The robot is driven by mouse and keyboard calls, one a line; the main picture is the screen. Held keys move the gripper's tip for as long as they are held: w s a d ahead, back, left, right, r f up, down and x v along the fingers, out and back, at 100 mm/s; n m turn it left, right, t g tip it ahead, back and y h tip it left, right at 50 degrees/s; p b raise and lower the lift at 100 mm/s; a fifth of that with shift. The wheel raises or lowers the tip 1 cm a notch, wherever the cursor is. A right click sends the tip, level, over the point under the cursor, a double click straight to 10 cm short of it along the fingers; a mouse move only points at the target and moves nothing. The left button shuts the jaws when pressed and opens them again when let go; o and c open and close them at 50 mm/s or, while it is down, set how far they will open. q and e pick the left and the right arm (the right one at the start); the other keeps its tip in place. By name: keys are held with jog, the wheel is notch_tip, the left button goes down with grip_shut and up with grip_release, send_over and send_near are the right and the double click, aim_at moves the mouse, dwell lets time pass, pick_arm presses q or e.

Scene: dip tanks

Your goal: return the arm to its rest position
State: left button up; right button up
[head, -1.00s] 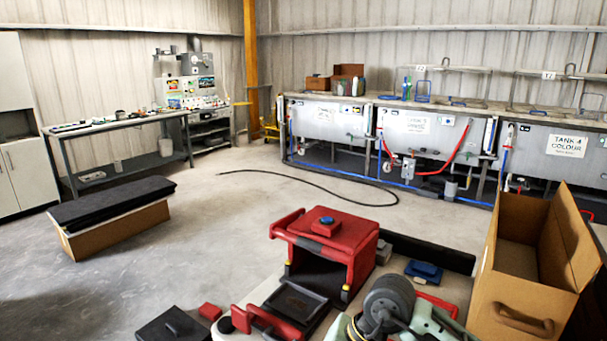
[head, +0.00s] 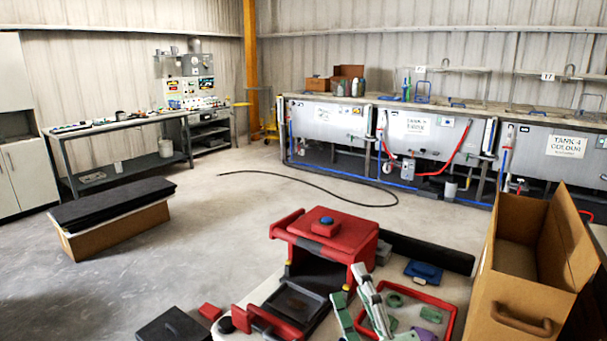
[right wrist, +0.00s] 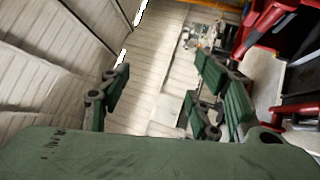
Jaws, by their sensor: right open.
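My right gripper (head: 352,288) shows at the bottom of the head view, with pale green fingers pointing up and apart. It is beside the right leg of a red machine (head: 345,238) with a blue knob on top; I cannot tell whether they touch. In the right wrist view its two dark green fingers (right wrist: 160,98) stand wide apart with nothing between them. The wall and part of the workbench lie beyond them. My left gripper is not in view.
A red-rimmed tray (head: 450,322) with green pieces is close right of the gripper. An open cardboard box (head: 520,305) stands farther right, a blue object (head: 424,271) behind. A black-topped box (head: 112,225) is on the floor.

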jog(key=s+d+f+m+g+h, duration=0.45)
jog(key=d+f+m, duration=0.2)
jog(key=f, duration=0.45)
jog(key=s+d+f+m+g+h, duration=0.3)
jog(key=s+d+f+m+g, duration=0.15)
jog(key=f+m, duration=0.45)
jog(key=s+f+m+g+y, duration=0.15)
jog(key=s+f+g, duration=0.25)
jog(key=s+f, duration=0.4)
jog(key=s+f+m+g, duration=0.3)
jog(key=s+f+g, duration=0.2)
jog(key=s, duration=0.5)
notch_tip(320, 180, down, 25)
jog(key=s, duration=0.1)
jog(key=s+d+f+g, duration=0.2)
jog(key=s+d+f, duration=0.1)
jog(key=s+f, duration=1.3)
jog(key=shift+s+f+n, duration=0.25)
jog(key=shift+s+n, duration=0.05)
jog(key=shift+s, duration=0.4)
